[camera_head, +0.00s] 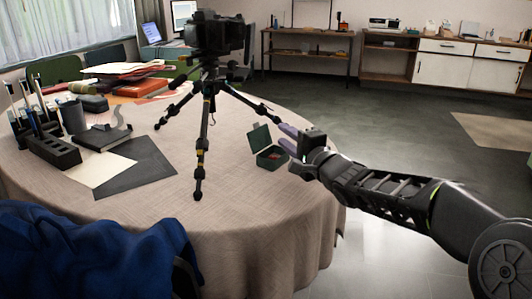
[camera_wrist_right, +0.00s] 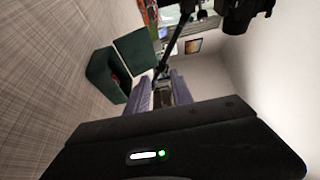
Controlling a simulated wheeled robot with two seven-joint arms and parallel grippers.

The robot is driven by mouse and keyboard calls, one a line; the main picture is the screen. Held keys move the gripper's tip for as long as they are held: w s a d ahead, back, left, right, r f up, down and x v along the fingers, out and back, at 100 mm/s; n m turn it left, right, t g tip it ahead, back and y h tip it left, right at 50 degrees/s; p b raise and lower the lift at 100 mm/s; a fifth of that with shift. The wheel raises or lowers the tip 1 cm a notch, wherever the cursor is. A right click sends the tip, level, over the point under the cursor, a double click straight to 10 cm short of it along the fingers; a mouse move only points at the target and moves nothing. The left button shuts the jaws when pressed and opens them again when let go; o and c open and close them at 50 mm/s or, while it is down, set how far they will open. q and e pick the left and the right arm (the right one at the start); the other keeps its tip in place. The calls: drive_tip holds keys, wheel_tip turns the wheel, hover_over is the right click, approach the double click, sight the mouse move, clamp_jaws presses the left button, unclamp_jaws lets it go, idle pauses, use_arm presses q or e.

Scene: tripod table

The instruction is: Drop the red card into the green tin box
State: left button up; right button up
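The green tin box (camera_head: 268,163) stands on the round table with its lid (camera_head: 260,138) raised. A small red patch (camera_head: 273,155), probably the red card, shows inside the box; its shape is too small to make out. In the right wrist view the box (camera_wrist_right: 100,70) is left of the fingers, with a trace of red at its opening. My right gripper (camera_head: 287,139) is beside the box on its right, apart from it. Its two purple-grey fingers are spread, and I see nothing held between them (camera_wrist_right: 160,92). My left gripper is not in view.
A black tripod with a camera (camera_head: 215,35) stands on the table (camera_head: 235,205) left of the box. Papers, books and pen holders (camera_head: 52,150) fill the table's left side. A blue cloth (camera_head: 85,255) is at the front left. The table front is clear.

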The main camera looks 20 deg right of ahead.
drive_tip(key=s, duration=0.2)
drive_tip(key=s+p, duration=0.1)
drive_tip(key=s, duration=0.1)
drive_tip(key=s+p, duration=0.1)
drive_tip(key=s, duration=0.1)
drive_tip(key=shift+s+d+r, duration=0.1)
drive_tip(key=shift+s+d, duration=0.2)
drive_tip(key=shift+d, duration=0.1)
drive_tip(key=shift+s+p, duration=0.35)
drive_tip(key=shift+s, duration=0.2)
